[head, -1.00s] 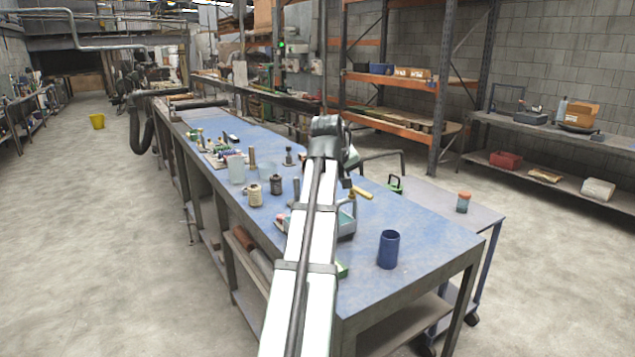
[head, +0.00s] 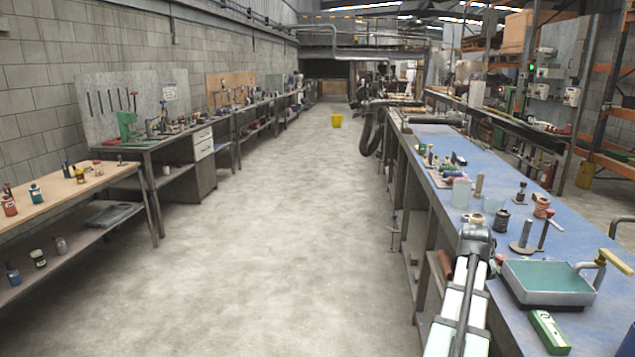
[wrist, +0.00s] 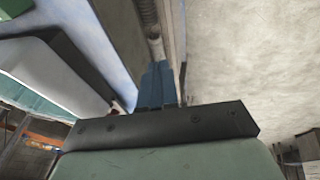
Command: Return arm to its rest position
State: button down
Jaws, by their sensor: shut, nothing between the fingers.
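My arm (head: 462,300) reaches up from the bottom of the head view along the near edge of the blue workbench (head: 590,215). Its dark joint is left of the teal tray. My gripper (wrist: 158,82) shows in the wrist view as two blue fingers close together, shut and empty. They are over the bench's edge, with the concrete floor to the right. I cannot make out the fingertips in the head view.
Spools, cups and small tools stand farther along the bench. A wide clear aisle (head: 290,230) lies left, with a yellow bucket (head: 337,120) far off.

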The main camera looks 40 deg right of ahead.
jog(key=w+a+f+n+y, duration=0.1)
jog(key=w+a+f, duration=0.5)
jog(key=a+f, duration=0.5)
jog(key=w+a+f+n+g+y, duration=0.1)
jog(key=w+a+f+n+y, duration=0.1)
jog(key=w+a+f, duration=0.65)
jog(key=w+a+f+n+y, duration=0.1)
jog(key=w+a+f, duration=0.2)
jog(key=a+f, duration=1)
jog(key=s+a+f+n+g, duration=0.1)
jog(key=s+a+f, duration=0.1)
jog(key=a+f, duration=0.3)
jog(key=s+a+f+n+g+y, duration=0.1)
jog(key=s+a+f, duration=0.15)
jog(key=a, duration=0.55)
jog(key=s+a+f+g, duration=0.1)
jog(key=s+a+f, duration=0.1)
jog(key=a+f, duration=0.35)
jog(key=s+a+f+n+g, duration=0.1)
jog(key=s+a+f, duration=0.2)
jog(key=s+a, duration=0.3)
jog(key=s+a+f+n+g, duration=0.1)
jog(key=s+a+f+g, duration=0.1)
jog(key=s+a, duration=0.5)
jog(key=s+f, duration=0.1)
jog(key=s, duration=0.1)
jog(key=shift+s+f+n+h, duration=0.3)
jog(key=shift+s+f, duration=0.1)
jog(key=shift+a, duration=0.1)
